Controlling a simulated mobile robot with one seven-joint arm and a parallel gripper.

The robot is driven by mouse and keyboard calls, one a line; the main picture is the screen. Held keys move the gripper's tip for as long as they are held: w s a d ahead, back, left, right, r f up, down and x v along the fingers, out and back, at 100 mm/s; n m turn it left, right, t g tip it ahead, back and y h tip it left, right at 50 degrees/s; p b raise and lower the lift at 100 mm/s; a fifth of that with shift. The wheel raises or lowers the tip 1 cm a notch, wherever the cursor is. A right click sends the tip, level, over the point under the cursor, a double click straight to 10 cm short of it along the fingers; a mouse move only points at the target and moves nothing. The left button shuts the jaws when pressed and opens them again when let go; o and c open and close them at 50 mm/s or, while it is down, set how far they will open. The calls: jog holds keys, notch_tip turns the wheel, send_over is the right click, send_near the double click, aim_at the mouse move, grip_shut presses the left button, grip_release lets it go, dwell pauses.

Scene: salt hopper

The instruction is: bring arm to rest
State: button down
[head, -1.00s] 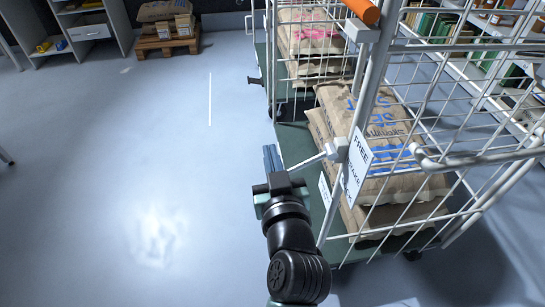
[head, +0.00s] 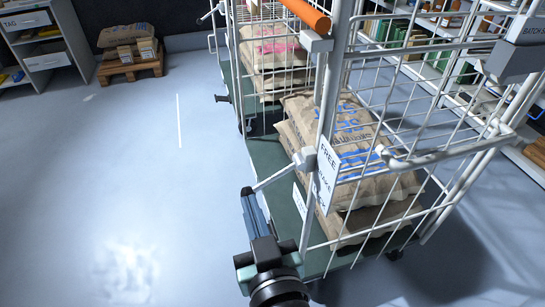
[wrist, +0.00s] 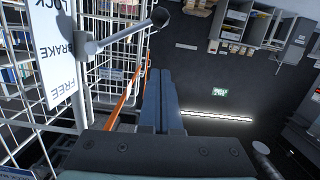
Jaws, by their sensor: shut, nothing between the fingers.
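My gripper (head: 256,212) is at the lower middle of the head view, beside the left side of a white wire cage trolley (head: 345,110). Its two blue-grey fingers are together with nothing between them; they also show in the wrist view (wrist: 162,100). The trolley's grey brake lever (head: 285,176) sticks out from the trolley post just above and right of the fingers. A white label reading FREE and BRAKE (head: 327,175) hangs beside the lever's pivot.
Paper sacks (head: 350,140) lie on the trolley's green deck (head: 268,155). A second cage with sacks (head: 272,50) stands behind. A pallet (head: 130,65) and drawers stand at the far left. The floor on the left (head: 130,170) is clear.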

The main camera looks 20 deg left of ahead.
jog(key=w+d+r+m+t+h, duration=0.1)
jog(key=w+d+r+t, duration=0.1)
jog(key=r, duration=0.6)
jog(key=w+d+r+m+t+h, duration=0.1)
jog(key=d+r+t, duration=0.2)
jog(key=r, duration=0.5)
jog(key=w+d+r+m+t+h, duration=0.1)
jog(key=w+d+r+t, duration=0.1)
jog(key=r, duration=0.5)
jog(key=s+d+r+m+t+h+p, duration=0.1)
jog(key=s+d+r+m+t+h, duration=0.2)
jog(key=r, duration=0.7)
jog(key=s+d+r+m+t+h+p, duration=0.1)
jog(key=s+d+r+m+t+h, duration=0.2)
jog(key=r, duration=0.8)
notch_tip(320, 180, up, 18)
jog(key=s+n+p, duration=0.1)
jog(key=p, duration=1.7)
jog(key=shift+a+f+n+t, duration=0.2)
jog(key=shift+a+n+t, duration=0.1)
jog(key=shift+a, duration=0.05)
